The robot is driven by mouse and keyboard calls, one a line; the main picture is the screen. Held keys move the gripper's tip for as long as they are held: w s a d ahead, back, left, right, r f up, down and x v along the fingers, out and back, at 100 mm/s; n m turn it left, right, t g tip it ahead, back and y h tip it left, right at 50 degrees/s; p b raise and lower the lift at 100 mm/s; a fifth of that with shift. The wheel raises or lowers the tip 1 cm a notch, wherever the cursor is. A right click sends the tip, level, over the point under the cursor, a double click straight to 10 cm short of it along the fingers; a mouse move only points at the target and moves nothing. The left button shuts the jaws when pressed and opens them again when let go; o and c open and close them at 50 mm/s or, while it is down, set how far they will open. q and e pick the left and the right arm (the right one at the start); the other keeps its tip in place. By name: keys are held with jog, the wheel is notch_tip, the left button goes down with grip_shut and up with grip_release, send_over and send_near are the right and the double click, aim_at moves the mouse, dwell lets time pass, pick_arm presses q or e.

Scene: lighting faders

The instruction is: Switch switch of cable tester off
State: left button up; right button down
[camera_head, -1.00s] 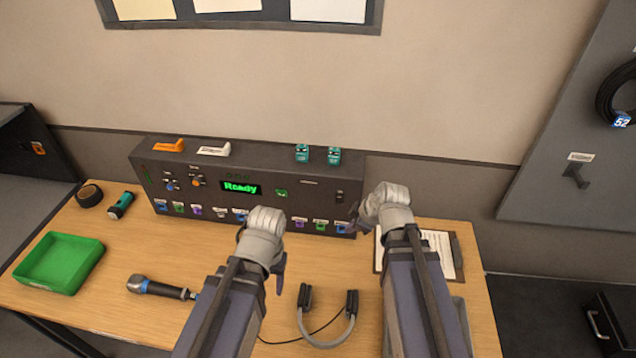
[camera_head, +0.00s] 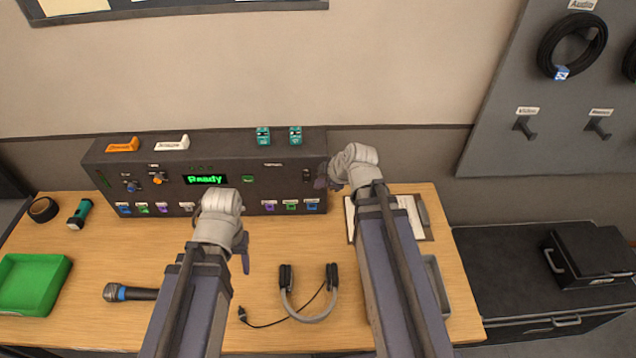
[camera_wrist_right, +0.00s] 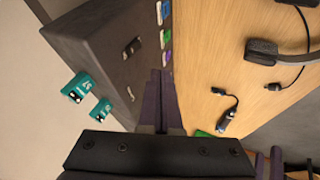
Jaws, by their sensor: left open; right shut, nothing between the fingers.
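The cable tester looks to be the long dark box (camera_head: 225,165) at the back of the table, with a green "Ready" display. Its switch (camera_head: 307,174) is a small dark rocker near the right end of the front panel; it also shows in the right wrist view (camera_wrist_right: 132,46). Which way it is set is too small to tell. My right gripper (camera_head: 321,183) is shut and empty, its tips just right of the switch and close to the panel; whether they touch is unclear. My left gripper (camera_head: 221,232) is open and empty in front of the box, hiding some lower ports.
Headphones (camera_head: 310,316), a microphone (camera_head: 130,293) and a green tray (camera_head: 32,284) lie in front. A clipboard (camera_head: 410,218) lies right of the box. A green button (camera_wrist_right: 131,93) is on the panel.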

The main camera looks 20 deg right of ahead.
aim_at(304, 179)
jog(key=w+f+b, duration=0.7)
jog(key=w, duration=0.1)
jog(key=shift+w+a+f, duration=0.3)
jog(key=shift+a+f, duration=0.1)
jog(key=shift+w+f, duration=0.1)
jog(key=shift+w, duration=0.05)
jog(key=shift+r, duration=0.2)
jog(key=shift+r+p, duration=0.6)
jog(key=shift+r, duration=0.1)
